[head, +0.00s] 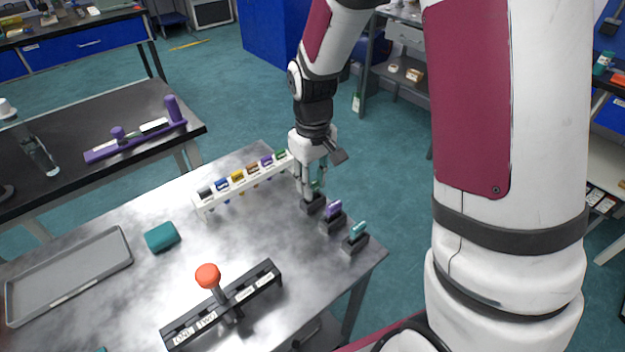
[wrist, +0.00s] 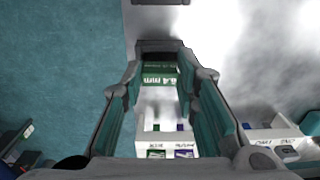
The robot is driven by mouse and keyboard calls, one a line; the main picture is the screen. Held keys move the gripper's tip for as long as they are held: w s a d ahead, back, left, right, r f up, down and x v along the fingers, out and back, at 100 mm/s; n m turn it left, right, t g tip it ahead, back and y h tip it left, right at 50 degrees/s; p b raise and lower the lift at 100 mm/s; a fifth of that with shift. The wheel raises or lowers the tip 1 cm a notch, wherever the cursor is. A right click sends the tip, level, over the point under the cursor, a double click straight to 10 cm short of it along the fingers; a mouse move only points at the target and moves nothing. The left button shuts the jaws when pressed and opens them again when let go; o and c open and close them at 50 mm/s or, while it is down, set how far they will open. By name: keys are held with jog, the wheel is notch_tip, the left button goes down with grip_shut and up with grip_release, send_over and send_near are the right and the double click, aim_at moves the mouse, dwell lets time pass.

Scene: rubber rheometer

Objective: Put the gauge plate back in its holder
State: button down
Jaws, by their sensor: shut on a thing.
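My gripper (head: 311,180) points down over the farthest of three dark holders on the table's right edge. In the wrist view my gripper (wrist: 160,78) is shut on the green gauge plate (wrist: 159,71), marked 6.4 mm, between its fingertips. The plate's green edge (head: 318,187) also shows in the head view. The dark holder (head: 313,203) is directly under it, and its block (wrist: 160,46) shows beyond the plate in the wrist view. The plate's lower part is hidden, so I cannot tell how far it sits in the holder.
Two nearer dark holders carry a purple piece (head: 333,209) and a teal piece (head: 357,230). A white rack (head: 242,187) with several coloured tabs stands just left of my gripper. A black labelled bar (head: 180,332) with a red-knobbed lever (head: 208,277), a teal block (head: 162,237) and a grey tray (head: 70,275) lie nearer.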

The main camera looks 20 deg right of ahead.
jog(key=shift+f, duration=0.15)
jog(key=c, duration=1.2)
grip_release()
jog(key=shift+c, duration=0.2)
notch_tip(320, 180, up, 13)
jog(key=p, duration=0.1)
jog(key=s+r+m+t, duration=0.1)
jog(key=s+r, duration=0.2)
jog(key=s, duration=0.9)
jog(key=s+r+m+t, duration=0.1)
jog(key=s+r, duration=0.3)
jog(key=s, duration=0.9)
jog(key=shift+s+r+m+t, duration=0.15)
jog(key=shift+r+m+t, duration=0.2)
jog(key=shift+m, duration=0.45)
jog(key=shift+d, duration=0.1)
